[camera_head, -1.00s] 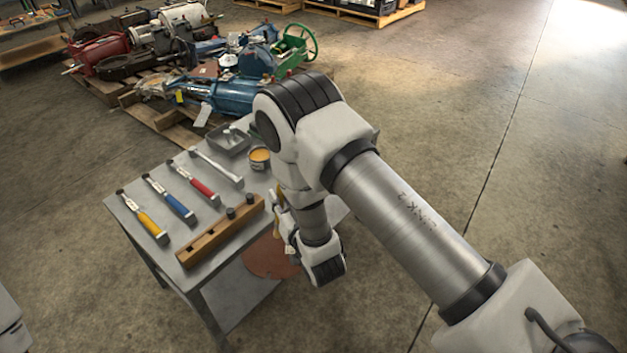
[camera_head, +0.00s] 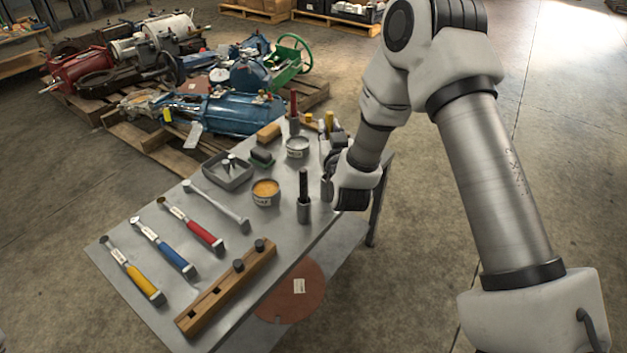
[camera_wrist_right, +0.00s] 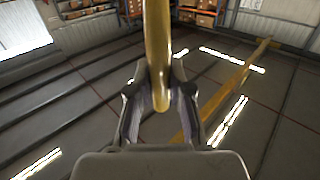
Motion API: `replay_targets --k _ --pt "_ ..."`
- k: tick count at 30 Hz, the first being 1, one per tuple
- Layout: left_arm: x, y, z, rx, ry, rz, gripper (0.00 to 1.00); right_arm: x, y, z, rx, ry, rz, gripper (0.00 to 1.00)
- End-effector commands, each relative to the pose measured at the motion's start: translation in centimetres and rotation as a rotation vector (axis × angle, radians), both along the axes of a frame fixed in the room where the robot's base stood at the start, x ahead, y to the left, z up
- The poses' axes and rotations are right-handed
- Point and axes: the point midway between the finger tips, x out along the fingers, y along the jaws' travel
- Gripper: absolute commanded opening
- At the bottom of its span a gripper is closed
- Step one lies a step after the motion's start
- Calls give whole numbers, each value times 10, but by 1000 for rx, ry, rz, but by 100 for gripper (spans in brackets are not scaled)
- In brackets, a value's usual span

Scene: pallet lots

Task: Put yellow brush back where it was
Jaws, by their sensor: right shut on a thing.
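My right gripper (camera_wrist_right: 158,95) is shut on the yellow brush (camera_wrist_right: 157,50), whose yellow handle runs up between the fingers in the right wrist view. The brush's far end lies outside that view. In the head view my right gripper (camera_head: 331,158) is at the far right edge of the grey table (camera_head: 165,280), partly hidden by its own wrist. A short upright yellow piece (camera_head: 329,121) shows just beyond it and looks like the brush handle, but I cannot be sure. A black-handled tool (camera_head: 303,196) and a red-handled tool (camera_head: 293,112) stand upright nearby. My left gripper is not in view.
Two tins (camera_head: 266,192) (camera_head: 297,147), a grey tray (camera_head: 228,170) and a wooden block (camera_head: 269,132) are close by. Yellow, blue and red-handled tools (camera_head: 132,271) and a wooden bar (camera_head: 227,289) occupy the table's near left. A machinery pallet (camera_head: 160,150) stands behind.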

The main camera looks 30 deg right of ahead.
Motion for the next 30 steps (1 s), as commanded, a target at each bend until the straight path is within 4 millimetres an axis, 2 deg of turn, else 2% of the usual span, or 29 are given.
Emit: replay_targets --k 6,11,15,27,28,30 --pt "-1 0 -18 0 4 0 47 -1 0 -50 -2 3 0 0" --pt "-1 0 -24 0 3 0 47 -1 0 -71 -2 2 0 0" --pt "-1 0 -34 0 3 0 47 -1 0 -95 -2 1 1 0" --pt "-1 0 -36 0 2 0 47 -1 0 -103 -2 1 1 0" --pt "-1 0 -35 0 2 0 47 -1 0 -102 -2 1 1 26" --pt "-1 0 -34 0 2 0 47 -1 0 -102 -2 1 1 44"
